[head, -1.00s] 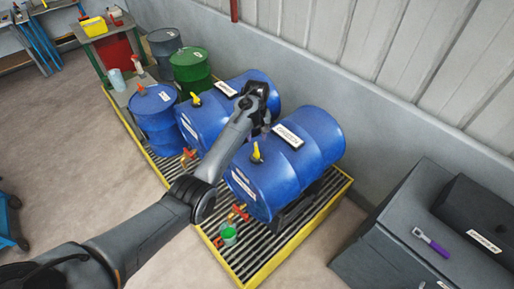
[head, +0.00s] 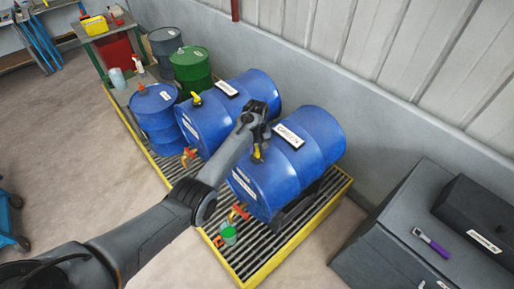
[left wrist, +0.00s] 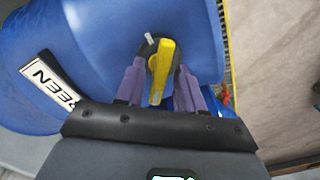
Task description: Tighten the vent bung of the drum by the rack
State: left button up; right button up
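Two blue drums lie on their sides; the nearer drum (head: 310,150) has a yellow vent bung (head: 258,155) near its front end. In the left wrist view the bung (left wrist: 161,62) shows as a yellow lever on a dark round base, with a small pale stub beside it. My left gripper (head: 261,143) is right over this bung. In the left wrist view its purple fingers (left wrist: 160,72) are open, one on each side of the lever, with gaps visible. My right gripper is not in view.
The farther lying drum (head: 240,88) has its own yellow bung (head: 195,98). An upright blue drum (head: 154,118) and a green drum (head: 191,68) stand behind. A red tap (head: 240,211) sits above a green cup (head: 229,236) on the yellow-edged grating. A grey cabinet (head: 385,240) stands at right.

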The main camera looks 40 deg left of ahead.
pick_arm(q)
grip_shut()
jog(key=shift+r, duration=0.1)
